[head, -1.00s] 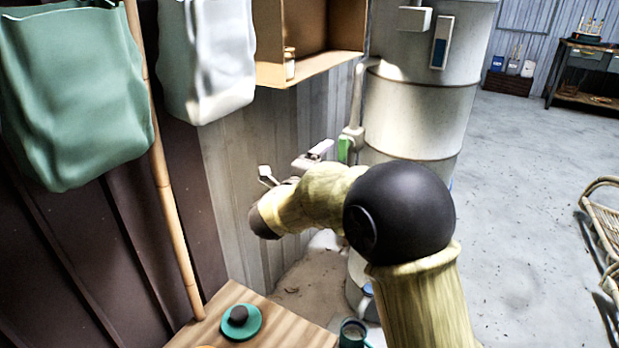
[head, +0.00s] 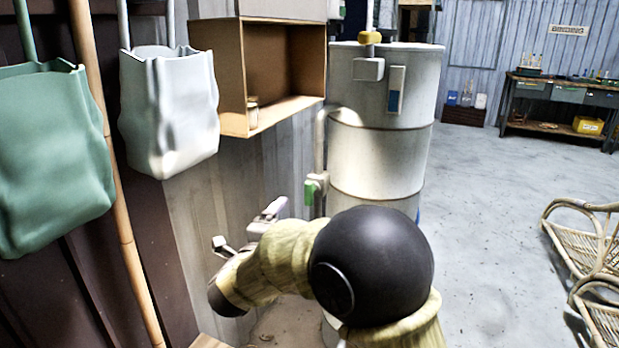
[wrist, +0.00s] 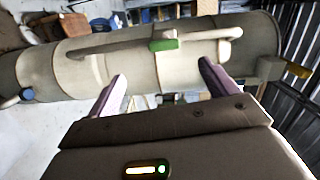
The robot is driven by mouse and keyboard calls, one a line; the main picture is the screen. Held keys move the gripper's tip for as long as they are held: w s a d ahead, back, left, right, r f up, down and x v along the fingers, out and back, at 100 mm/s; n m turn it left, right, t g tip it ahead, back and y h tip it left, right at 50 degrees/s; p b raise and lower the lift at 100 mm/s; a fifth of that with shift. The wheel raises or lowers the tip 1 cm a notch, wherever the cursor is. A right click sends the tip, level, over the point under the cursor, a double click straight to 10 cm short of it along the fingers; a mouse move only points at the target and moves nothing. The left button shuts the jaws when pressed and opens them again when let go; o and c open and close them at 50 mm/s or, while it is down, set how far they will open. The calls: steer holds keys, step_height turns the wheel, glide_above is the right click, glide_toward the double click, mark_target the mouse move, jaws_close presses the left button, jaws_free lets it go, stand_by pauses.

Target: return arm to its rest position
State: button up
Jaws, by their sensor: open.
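My arm reaches from the bottom right of the head view toward the wall, bent at a black joint. My gripper (head: 246,232) is at its end, pointing away from me in front of the corrugated wall, left of the tall white drum (head: 380,150). In the wrist view my gripper (wrist: 162,72) has its two pale fingers wide apart with nothing held between them. The drum (wrist: 110,58) lies across that picture beyond the fingers, with a green-handled valve (wrist: 165,44) between them.
An open cardboard-coloured wall box (head: 235,85) with a small jar (head: 252,112) is above the gripper. A white bag (head: 168,120), a green bag (head: 50,160) and a bamboo pole (head: 118,210) are at left. Rattan chairs (head: 590,240) stand right. Open floor (head: 490,220) lies between.

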steer(key=s+d+f+n+g+y+p, duration=0.1)
steer(key=s+d+f+n+g+y, duration=0.2)
steer(key=d+n, duration=0.4)
steer(key=s+d+f+n+g+y, duration=0.1)
steer(key=d+f+n+g+y, duration=0.2)
steer(key=d+f+n+g, duration=0.25)
steer(key=s+d+f+n+g+h+p, duration=0.1)
steer(key=s+d+f+n+g, duration=0.25)
steer(key=s+d, duration=0.45)
steer(key=s+d+f+n+g+h+p, duration=0.15)
steer(key=s+d+n, duration=0.35)
steer(key=s, duration=0.6)
step_height(320, 180, up, 37)
steer(key=m+p, duration=0.1)
steer(key=p, duration=3.5)
steer(key=shift+w+d+g+y+p, duration=0.2)
steer(key=shift+w+g+y+p, duration=0.15)
steer(key=shift+g, duration=0.1)
